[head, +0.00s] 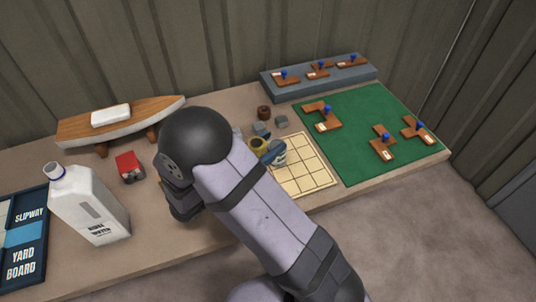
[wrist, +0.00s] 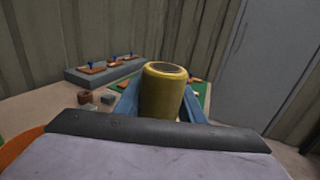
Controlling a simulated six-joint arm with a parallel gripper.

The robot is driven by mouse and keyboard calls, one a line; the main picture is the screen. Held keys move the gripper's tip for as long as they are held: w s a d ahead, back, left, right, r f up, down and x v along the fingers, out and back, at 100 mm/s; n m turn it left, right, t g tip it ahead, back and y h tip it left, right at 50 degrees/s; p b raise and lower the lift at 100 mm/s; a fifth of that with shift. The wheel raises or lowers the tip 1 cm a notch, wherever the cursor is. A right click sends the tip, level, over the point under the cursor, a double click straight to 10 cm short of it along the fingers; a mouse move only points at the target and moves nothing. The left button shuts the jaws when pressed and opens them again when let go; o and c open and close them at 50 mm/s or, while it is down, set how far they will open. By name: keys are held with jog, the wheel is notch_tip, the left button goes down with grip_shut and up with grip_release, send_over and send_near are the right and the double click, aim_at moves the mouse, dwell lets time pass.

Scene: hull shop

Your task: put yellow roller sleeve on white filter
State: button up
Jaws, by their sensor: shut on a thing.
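The yellow roller sleeve (wrist: 162,92) stands between the two blue fingers of my gripper (wrist: 161,108) in the wrist view, and the gripper is shut on it. In the head view only part of the sleeve (head: 257,144) shows beside my arm, above the bench near the cream grid board. A white block (head: 111,115) lies on top of the wooden boat hull at the far left; it may be the white filter, but I cannot tell for sure. My gripper is well to the right of it. My arm hides much of the gripper and the bench under it.
A white jug (head: 92,207) and a red box (head: 129,167) stand at left by the boat hull (head: 73,129). The grid board (head: 312,176), green mat (head: 359,119) and grey block (head: 277,90) with wooden pieces lie right. Small grey blocks and a brown ring (head: 264,112) lie behind.

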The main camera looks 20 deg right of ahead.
jog(key=shift+f, duration=2.1)
jog(key=shift+f, duration=0.1)
jog(key=o, duration=1)
jog(key=shift+a, duration=0.1)
jog(key=b+v, duration=0.3)
jog(key=v, duration=0.8)
jog(key=shift+s+a, duration=0.15)
jog(key=shift+a, duration=0.25)
